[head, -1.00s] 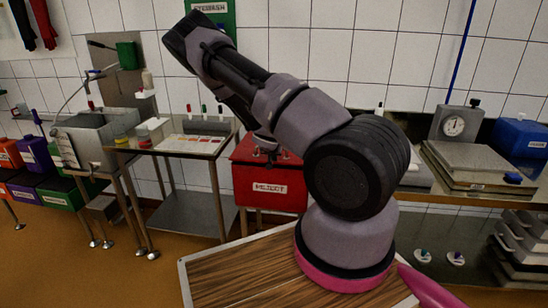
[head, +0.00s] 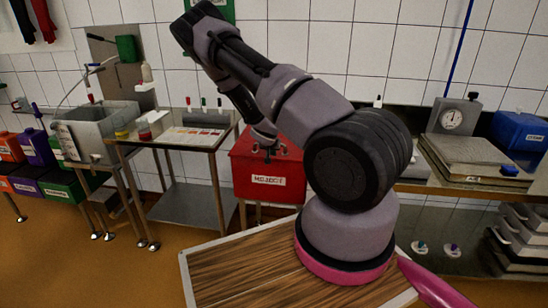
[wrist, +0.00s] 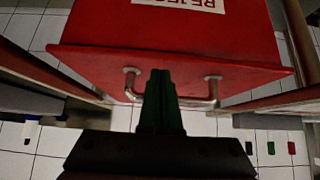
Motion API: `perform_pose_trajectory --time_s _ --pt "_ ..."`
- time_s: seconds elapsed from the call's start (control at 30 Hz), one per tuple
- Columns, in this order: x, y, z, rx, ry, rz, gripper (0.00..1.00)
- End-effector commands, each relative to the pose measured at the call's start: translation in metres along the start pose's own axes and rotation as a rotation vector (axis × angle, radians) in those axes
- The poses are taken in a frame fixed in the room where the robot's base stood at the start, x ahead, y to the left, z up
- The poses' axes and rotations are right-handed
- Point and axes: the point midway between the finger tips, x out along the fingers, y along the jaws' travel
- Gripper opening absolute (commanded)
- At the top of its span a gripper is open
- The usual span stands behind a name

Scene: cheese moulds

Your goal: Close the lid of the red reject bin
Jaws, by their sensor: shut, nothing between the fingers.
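My gripper (head: 268,153) is at the bin's top front area. In the wrist view, the bin's red panel and upside-down label (wrist: 180,3) fill the top. A metal handle (wrist: 130,85) with two posts sticks out from the red edge. My gripper's green fingers (wrist: 160,78) are shut, between the handle posts. Whether they touch the handle or the lid is unclear. I cannot tell how far the lid is open.
A steel table (head: 180,140) with a tray is left of the bin. A sink (head: 98,125) and several coloured bins stand further left. At right, a counter holds a dial scale (head: 451,120) and a blue box (head: 520,130). A wooden board (head: 240,270) lies in front.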

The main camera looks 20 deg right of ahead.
Motion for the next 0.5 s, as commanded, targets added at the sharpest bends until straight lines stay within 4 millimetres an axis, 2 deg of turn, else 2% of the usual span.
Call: perform_pose_trajectory --time_s 0.03,0.07,0.3,0.5 --pt "-0.007 -0.005 -0.016 0.008 0.011 -0.006 0.0" --pt "-0.011 -0.006 -0.024 0.008 0.014 -0.006 0.0" --pt "-0.069 -0.007 -0.021 0.005 0.014 -0.007 0.0" --pt "-0.1 -0.006 -0.02 0.005 0.016 -0.006 0.0"
